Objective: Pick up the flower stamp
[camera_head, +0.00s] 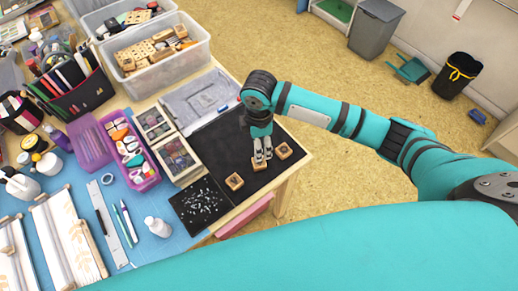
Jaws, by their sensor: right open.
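Small wooden block stamps lie on the black mat (222,150) at the table's right corner. One stamp (234,181) is at the front left and one stamp (283,151) is at the right edge. My right gripper (263,155) points down between these two, open, with its fingers at a third block that they partly hide. Whether the fingers touch that block cannot be told. Another wooden block shows partly behind the wrist. The pictures on the stamps are too small to read, so I cannot tell which one is the flower stamp. My left gripper is not in view.
Clear bins of wooden stamps (160,88) stand at the back. Wooden boxes (184,160), a purple tray (148,184), a black speckled sheet (200,203) and a white bottle (158,227) are left of the mat. The table's right edge is close to the stamps.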

